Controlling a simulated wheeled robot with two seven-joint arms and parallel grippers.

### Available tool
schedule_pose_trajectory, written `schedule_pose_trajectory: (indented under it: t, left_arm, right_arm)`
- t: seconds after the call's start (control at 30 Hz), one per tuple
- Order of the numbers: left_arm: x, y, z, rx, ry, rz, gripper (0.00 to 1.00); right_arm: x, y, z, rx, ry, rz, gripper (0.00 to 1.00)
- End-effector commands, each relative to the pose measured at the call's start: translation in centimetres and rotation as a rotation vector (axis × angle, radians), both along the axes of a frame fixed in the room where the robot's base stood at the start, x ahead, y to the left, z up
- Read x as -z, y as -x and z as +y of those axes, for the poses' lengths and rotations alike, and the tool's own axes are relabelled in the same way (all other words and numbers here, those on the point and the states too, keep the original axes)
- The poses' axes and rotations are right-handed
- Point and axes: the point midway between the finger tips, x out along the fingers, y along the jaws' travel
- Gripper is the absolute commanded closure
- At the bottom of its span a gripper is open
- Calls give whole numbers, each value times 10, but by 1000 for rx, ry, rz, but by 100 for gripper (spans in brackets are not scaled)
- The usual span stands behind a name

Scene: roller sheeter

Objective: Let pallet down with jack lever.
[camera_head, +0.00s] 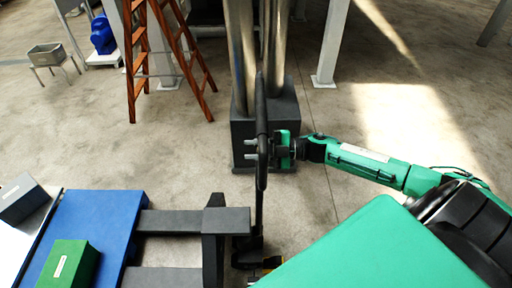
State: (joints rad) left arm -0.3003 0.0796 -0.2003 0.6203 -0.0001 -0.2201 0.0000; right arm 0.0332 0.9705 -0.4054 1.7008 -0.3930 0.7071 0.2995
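The blue pallet (112,212) is at the lower left, with a green box (70,265) on it. The dark pallet jack (212,245) is to its right, and its forks (180,222) reach to the pallet's right edge. The jack's black lever (261,105) stands nearly upright in the picture, rising from a base partly hidden at the bottom. My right gripper (251,149) is at the lever's middle, reaching from the right. Its two fingers show left of the lever with a small gap between them; whether they grip it is unclear. My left gripper is out of view.
A dark column base (243,130) with metal posts stands behind the lever. A grey box (22,199) is at the left edge. The floor at right is clear.

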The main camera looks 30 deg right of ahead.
Motion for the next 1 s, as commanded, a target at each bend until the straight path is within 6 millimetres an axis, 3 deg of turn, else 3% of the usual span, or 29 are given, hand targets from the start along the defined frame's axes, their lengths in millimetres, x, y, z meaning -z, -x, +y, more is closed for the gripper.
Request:
schedule_pose_trajectory:
  t: [0.17, 0.5, 1.0]
  left_arm:
    - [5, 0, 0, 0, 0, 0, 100]
    - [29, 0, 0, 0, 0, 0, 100]
    - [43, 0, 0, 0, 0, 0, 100]
  right_arm:
    - [3, 5, -7, 0, 2, 2, 71]
    - [5, 32, -50, -1, 3, 3, 71]
    - [3, 64, -103, 1, 1, 4, 71]
